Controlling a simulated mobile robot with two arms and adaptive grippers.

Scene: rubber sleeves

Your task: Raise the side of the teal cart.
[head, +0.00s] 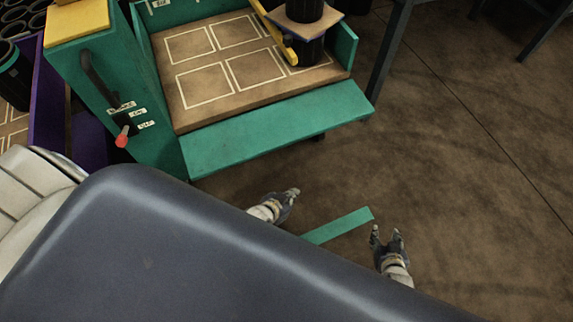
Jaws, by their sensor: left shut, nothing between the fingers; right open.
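The teal cart (160,140) is in the upper left of the head view. Its wooden deck (215,100) carries white outlined rectangles. The cart's near side (280,130) is a teal panel sloping outward from the deck's front edge. A separate-looking teal strip (342,224) shows below it, partly hidden by my own body; I cannot tell what it belongs to. My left gripper (293,193) is shut and empty, below the panel and apart from it. My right gripper (386,235) is open and empty, just right of the strip's end.
A black cylinder stack with a wooden plate (305,12) and a yellow bar (275,38) stand at the deck's back right. Purple racks (80,135) are left. Brown floor (470,170) is clear at right.

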